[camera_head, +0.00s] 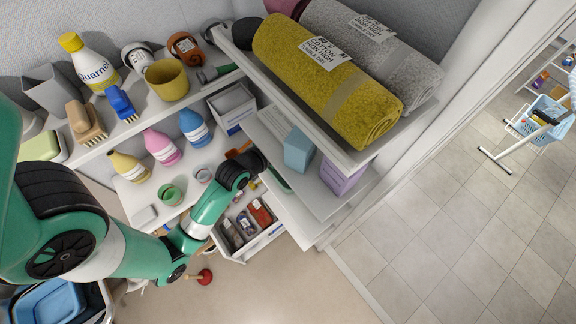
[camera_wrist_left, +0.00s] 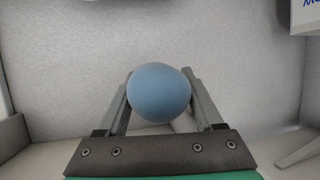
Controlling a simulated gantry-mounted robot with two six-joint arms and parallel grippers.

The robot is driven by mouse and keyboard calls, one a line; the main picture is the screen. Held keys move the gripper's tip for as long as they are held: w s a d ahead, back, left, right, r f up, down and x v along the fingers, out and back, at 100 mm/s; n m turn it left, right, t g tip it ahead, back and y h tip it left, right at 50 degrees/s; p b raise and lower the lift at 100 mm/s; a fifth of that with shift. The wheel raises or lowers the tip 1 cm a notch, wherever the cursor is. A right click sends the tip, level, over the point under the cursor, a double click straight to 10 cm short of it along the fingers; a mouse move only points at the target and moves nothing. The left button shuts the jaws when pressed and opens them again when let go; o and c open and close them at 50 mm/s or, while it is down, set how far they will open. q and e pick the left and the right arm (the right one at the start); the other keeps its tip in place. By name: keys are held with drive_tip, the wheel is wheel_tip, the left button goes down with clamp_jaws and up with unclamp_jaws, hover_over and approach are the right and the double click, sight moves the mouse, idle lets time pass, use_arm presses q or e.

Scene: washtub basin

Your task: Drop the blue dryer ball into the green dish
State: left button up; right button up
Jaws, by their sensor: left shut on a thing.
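The blue dryer ball (camera_wrist_left: 159,92) sits between the two fingers of my left gripper (camera_wrist_left: 160,95), which is shut on it in the left wrist view. In the head view my left arm reaches in from the left, and the wrist end (camera_head: 240,168) is at the lower shelves; the ball and fingertips are hidden there. A small green round dish (camera_head: 170,194) stands on the lower left shelf, left of my wrist and apart from it. My right gripper is not in view.
Pink (camera_head: 162,147) and blue (camera_head: 194,128) bottles stand behind the green dish. A white box (camera_head: 232,107) is beyond my wrist, with a shelf holding a blue carton (camera_head: 298,150) to its right. An open drawer (camera_head: 248,226) with packages lies below. Rolled towels (camera_head: 325,82) fill the upper shelf.

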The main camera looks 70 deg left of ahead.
use_arm(q)
drive_tip(key=shift+w+f+b, duration=0.1)
drive_tip(key=shift+f+b, duration=0.25)
drive_tip(key=shift+f, duration=0.15)
wheel_tip(320, 180, down, 5)
drive_tip(key=b, duration=0.4)
drive_tip(key=shift+b, duration=0.3)
drive_tip(key=shift+r, duration=0.1)
drive_tip(key=o, duration=1.4)
drive_tip(key=v, duration=1.1)
drive_tip(key=shift+s+d, duration=0.15)
drive_tip(key=shift+s, duration=0.15)
